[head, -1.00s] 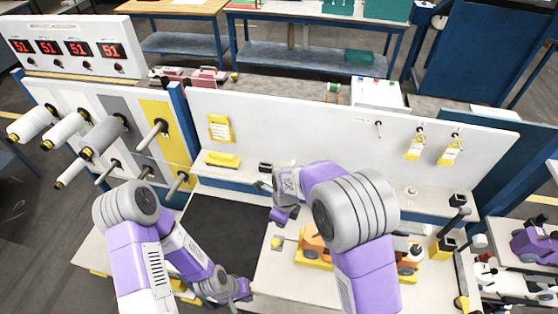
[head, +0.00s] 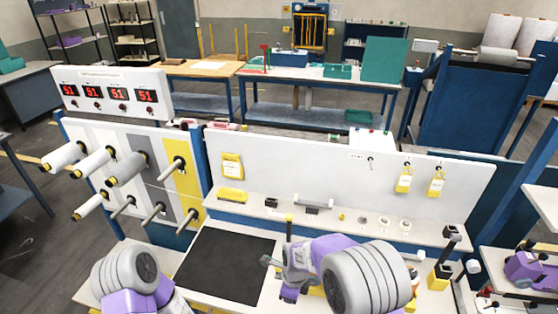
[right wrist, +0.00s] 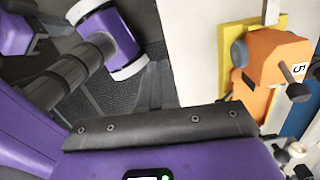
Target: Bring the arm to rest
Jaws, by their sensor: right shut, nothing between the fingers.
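My right arm comes in from the bottom of the head view, with its grey ribbed joint to the right. In the right wrist view, dark and purple parts of the gripper fill the lower edge. Of my left arm only a grey joint and some purple shell show at the bottom left of the head view. The left gripper is out of the picture.
A white panel (head: 300,165) with a narrow shelf stands behind the mat. A spool rack (head: 145,175) is at the left, below a red-digit display (head: 110,94). An orange device (right wrist: 270,75) on a yellow base is near the right wrist. Open floor lies at far left.

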